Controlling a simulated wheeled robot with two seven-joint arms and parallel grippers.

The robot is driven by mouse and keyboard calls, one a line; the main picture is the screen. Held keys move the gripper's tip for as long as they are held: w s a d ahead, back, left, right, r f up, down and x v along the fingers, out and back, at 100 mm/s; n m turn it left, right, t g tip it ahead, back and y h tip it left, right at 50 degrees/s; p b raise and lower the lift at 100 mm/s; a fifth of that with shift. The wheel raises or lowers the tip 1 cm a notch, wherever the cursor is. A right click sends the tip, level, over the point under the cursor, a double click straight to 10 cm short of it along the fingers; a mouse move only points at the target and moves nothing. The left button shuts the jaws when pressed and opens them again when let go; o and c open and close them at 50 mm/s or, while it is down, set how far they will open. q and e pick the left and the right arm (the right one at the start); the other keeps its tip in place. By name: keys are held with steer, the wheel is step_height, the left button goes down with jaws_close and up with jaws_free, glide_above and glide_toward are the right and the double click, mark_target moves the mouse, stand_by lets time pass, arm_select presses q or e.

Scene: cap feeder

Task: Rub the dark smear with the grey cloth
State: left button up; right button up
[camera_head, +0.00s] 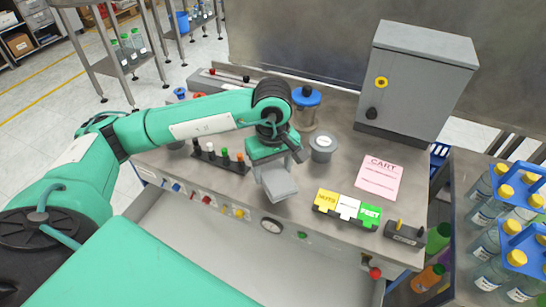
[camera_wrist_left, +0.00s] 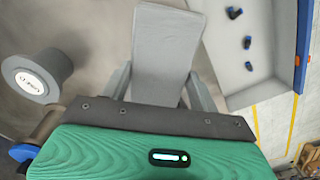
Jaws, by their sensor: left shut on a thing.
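My left gripper (camera_head: 274,165) is shut on the grey cloth (camera_head: 280,184), a flat block-like pad, above the front part of the steel worktop. In the left wrist view the cloth (camera_wrist_left: 167,45) sticks out from between the fingers of the left gripper (camera_wrist_left: 163,88). I cannot make out the dark smear in either view; the cloth and gripper cover part of the worktop. Whether the cloth touches the surface, I cannot tell. My right gripper is not in view.
A grey round pot (camera_head: 322,148) and a blue-lidded jar (camera_head: 306,105) stand close to the gripper. A rack of small bottles (camera_head: 220,158) is left, yellow-white-green blocks (camera_head: 347,208) are right. A pink card (camera_head: 380,177) lies near the grey cabinet (camera_head: 415,85).

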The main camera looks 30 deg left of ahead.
mark_target(280, 182)
arm_select(q)
step_height(280, 182, up, 2)
steer(key=shift+w+r+p, duration=0.1)
steer(key=shift+r+p, duration=0.15)
steer(key=shift+p, duration=0.15)
steer(key=shift+r, duration=0.4)
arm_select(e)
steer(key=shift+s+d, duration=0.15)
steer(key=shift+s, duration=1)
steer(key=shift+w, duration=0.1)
